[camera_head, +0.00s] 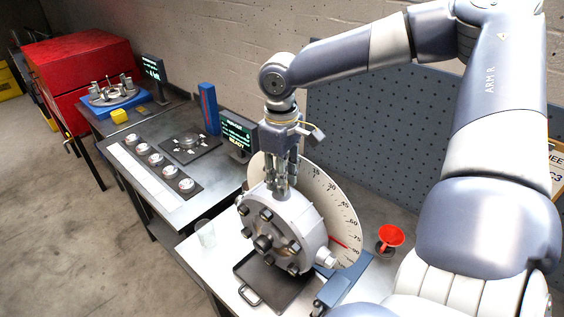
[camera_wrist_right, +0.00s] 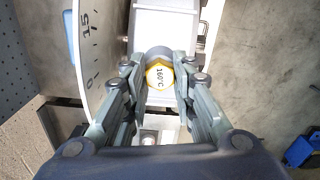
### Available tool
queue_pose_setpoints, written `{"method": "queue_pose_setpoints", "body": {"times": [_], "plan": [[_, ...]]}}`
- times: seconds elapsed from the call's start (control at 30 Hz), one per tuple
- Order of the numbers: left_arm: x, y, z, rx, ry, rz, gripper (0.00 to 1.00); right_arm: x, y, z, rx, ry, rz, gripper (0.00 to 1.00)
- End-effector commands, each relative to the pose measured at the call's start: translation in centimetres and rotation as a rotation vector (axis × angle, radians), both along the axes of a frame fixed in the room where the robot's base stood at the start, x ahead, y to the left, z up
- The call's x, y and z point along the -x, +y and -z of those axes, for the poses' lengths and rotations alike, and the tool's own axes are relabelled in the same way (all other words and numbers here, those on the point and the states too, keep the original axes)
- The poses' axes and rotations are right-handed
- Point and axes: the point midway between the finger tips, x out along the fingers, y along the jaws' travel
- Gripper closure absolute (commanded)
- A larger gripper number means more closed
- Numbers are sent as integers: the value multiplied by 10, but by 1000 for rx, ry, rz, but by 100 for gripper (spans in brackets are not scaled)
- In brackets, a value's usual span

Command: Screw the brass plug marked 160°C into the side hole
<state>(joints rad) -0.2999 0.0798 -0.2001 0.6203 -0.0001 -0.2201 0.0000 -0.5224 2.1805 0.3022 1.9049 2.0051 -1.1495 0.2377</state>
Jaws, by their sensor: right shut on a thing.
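My right gripper (camera_head: 283,188) reaches down from above onto the top of a round grey metal housing (camera_head: 310,225) with dark bolts on its face. In the right wrist view the gripper (camera_wrist_right: 161,78) is shut on the yellow brass plug (camera_wrist_right: 160,75), whose hexagonal face reads "160°C". The plug lies between the two fingertips, against a grey round collar (camera_wrist_right: 158,52) on the housing. The side hole is hidden behind the plug and fingers, and I cannot tell how deep the plug sits. In the head view the fingers hide the plug. My left gripper is not in view.
A white dial (camera_head: 345,215) with degree marks stands behind the housing. A black tray (camera_head: 275,290) lies below it. A red funnel (camera_head: 390,235) stands to the right. A grey pegboard (camera_head: 390,125) rises behind. Another bench (camera_head: 160,205) stands to the left.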

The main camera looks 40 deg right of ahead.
Motion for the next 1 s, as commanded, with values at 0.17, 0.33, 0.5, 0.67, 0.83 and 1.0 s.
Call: {"method": "queue_pose_setpoints", "body": {"times": [0.17, 0.33, 0.5, 0.67, 0.83, 1.0], "plan": [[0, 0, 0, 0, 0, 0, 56, 1, 1, 1, -2, 4, -1, 100], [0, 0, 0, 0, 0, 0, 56, 1, 1, 1, -2, 5, 66, 100], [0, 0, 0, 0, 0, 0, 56, 1, 1, 2, 0, 5, 276, 100], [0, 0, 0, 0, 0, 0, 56, 1, 1, 2, 1, 4, 479, 100], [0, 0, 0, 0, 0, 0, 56, 1, 1, 2, 3, 5, 695, 100], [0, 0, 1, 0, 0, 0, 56, 1, 1, 2, 4, 4, 912, 100]]}}
